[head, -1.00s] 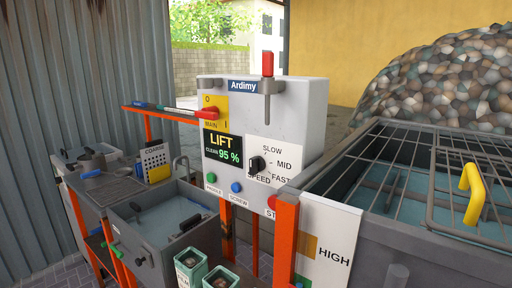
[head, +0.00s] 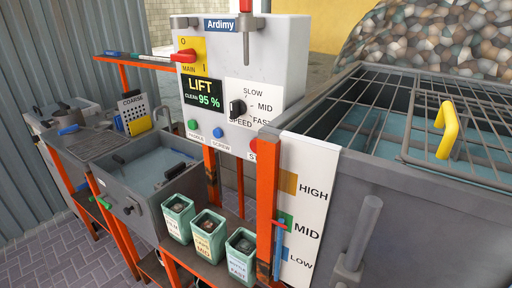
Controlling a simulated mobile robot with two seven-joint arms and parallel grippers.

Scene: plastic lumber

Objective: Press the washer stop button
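The grey control box (head: 273,88) marked "Ardimy" stands in the middle of the head view. Its red button (head: 253,146) sits at the lower right of the front face, above a label that starts "S" and is cut off. An orange post and a white level board (head: 310,190) stand in front and hide part of the button and label. The screen (head: 203,93) reads "LIFT" and "CLEAN 95 %". A green button (head: 192,125) and a blue button (head: 217,132) are to the left. Neither of my grippers is in view.
A black speed knob (head: 237,108) and a red main switch (head: 184,56) are on the box. A grated water tank (head: 400,190) with a yellow handle (head: 447,130) fills the right. Several small green bins (head: 209,235) stand below. A grey basin (head: 150,205) is at left.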

